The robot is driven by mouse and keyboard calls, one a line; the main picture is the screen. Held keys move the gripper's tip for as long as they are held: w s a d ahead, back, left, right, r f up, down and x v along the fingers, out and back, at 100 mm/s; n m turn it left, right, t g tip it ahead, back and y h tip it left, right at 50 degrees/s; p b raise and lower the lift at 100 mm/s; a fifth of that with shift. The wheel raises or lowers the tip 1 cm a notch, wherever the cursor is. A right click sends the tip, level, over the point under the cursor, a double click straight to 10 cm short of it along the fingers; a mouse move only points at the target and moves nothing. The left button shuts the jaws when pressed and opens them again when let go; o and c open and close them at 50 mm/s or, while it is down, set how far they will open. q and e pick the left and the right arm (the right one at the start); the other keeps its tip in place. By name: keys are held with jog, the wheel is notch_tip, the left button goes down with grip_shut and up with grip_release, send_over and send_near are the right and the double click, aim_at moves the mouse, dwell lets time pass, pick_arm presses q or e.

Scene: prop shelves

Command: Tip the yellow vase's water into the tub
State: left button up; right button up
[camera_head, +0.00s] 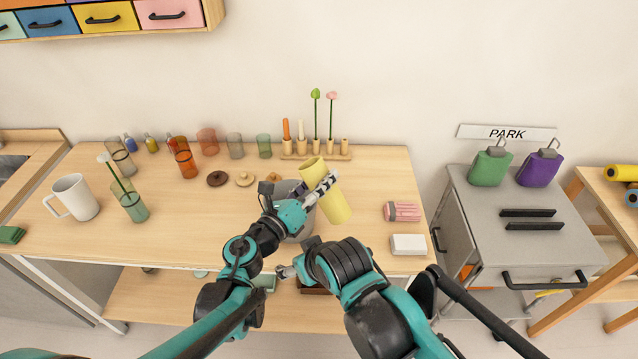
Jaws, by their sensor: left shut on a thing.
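The yellow vase (335,206) is held tilted, its rim toward the upper left and its base toward the lower right. My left gripper (322,187) is shut on it and crosses its middle. The grey tub (303,229) stands on the table just left of the vase, partly hidden behind my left gripper and wrist. The vase's rim shows close to the tub's upper right side; I cannot tell whether it is over the opening. No water is visible. My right gripper (285,272) is low near the table's front edge, small and partly hidden, so its jaws are unclear.
A holder (316,155) with candles and flowers stands behind the vase. Several glasses (186,164) and a white mug (73,196) stand on the left. A pink bundle (402,211) and a white block (408,244) lie at right. A grey cabinet (520,250) stands beyond the gap.

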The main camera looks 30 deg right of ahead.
pick_arm(q)
jog(key=shift+f, duration=0.15)
jog(key=m, duration=0.1)
jog(key=r+m+p, duration=0.1)
jog(key=shift+w+a+m, duration=0.15)
jog(key=shift+w+m, duration=0.15)
jog(key=shift+w+r+p, duration=0.1)
jog(key=shift+p, duration=0.55)
jog(key=shift+s, duration=0.3)
jog(key=shift+s+d+m, duration=0.3)
jog(key=shift+s+m, duration=0.15)
jog(key=shift+m, duration=0.65)
jog(key=shift+s+d+m+p, duration=0.1)
jog(key=shift+s+m+p, duration=0.05)
jog(key=shift+m+p, duration=0.15)
jog(key=shift+s+d+f+m+b, duration=0.15)
jog(key=shift+s+d+m, duration=0.05)
jog(key=shift+s+m, duration=0.25)
jog(key=shift+s+d+f+m+b, duration=0.1)
jog(key=shift+s+d+m+b, duration=0.1)
jog(key=shift+s+m, duration=0.25)
pick_arm(e)
jog(key=shift+s+d+r, duration=0.25)
jog(key=shift+s+r, duration=0.2)
jog(key=shift+r, duration=0.25)
